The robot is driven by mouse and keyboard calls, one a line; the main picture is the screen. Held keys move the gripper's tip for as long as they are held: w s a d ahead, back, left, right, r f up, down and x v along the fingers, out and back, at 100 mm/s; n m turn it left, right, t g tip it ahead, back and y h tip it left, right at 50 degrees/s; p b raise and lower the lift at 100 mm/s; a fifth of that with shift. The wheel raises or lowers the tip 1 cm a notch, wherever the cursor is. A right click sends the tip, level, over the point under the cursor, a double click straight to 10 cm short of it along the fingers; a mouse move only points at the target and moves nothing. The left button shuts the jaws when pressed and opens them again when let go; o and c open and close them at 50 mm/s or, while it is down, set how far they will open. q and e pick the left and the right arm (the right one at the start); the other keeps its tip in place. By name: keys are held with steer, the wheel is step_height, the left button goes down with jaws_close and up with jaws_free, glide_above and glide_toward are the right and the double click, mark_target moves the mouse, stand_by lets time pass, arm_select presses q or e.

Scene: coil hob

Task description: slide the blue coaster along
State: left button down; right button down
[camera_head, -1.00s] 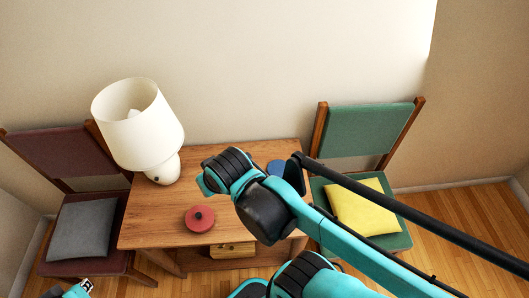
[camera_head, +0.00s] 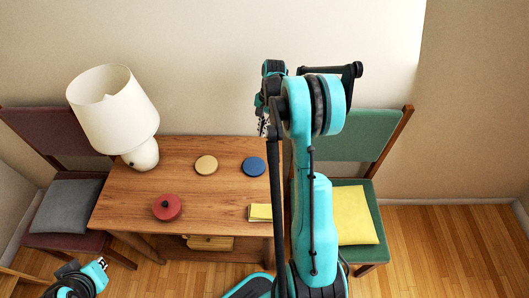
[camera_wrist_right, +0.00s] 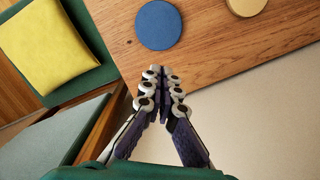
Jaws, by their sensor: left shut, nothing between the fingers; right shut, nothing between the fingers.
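The blue coaster (camera_head: 253,166) is a flat round disc lying on the wooden table (camera_head: 130,200), near its back right corner. It also shows in the right wrist view (camera_wrist_right: 158,25), just beyond my fingertips. My right gripper (camera_head: 263,130) is above the table's back edge, on the wall side of the coaster. In the right wrist view its fingers (camera_wrist_right: 162,72) are shut and empty, with a gap in the picture between them and the coaster. My left gripper (camera_head: 103,262) is shut and empty at the lower left, away from the table.
A tan coaster (camera_head: 206,165) lies left of the blue one. A red round lidded thing (camera_head: 167,207) and a yellow flat thing (camera_head: 260,212) are nearer the front. A white lamp (camera_head: 113,110) stands at the back left. A green chair (camera_head: 368,200) stands right of the table.

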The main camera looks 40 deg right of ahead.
mark_target(262, 158)
steer(key=shift+m+y, duration=0.3)
steer(key=shift+m, duration=0.3)
steer(key=f+b, duration=0.1)
steer(key=f, duration=0.3)
steer(key=f+b, duration=0.1)
steer(key=f, duration=0.3)
steer(key=f+b, duration=0.1)
steer(key=f, duration=0.4)
steer(key=shift+s+f+b, duration=0.1)
steer(key=shift+s+b, duration=0.15)
steer(key=shift+b, duration=0.1)
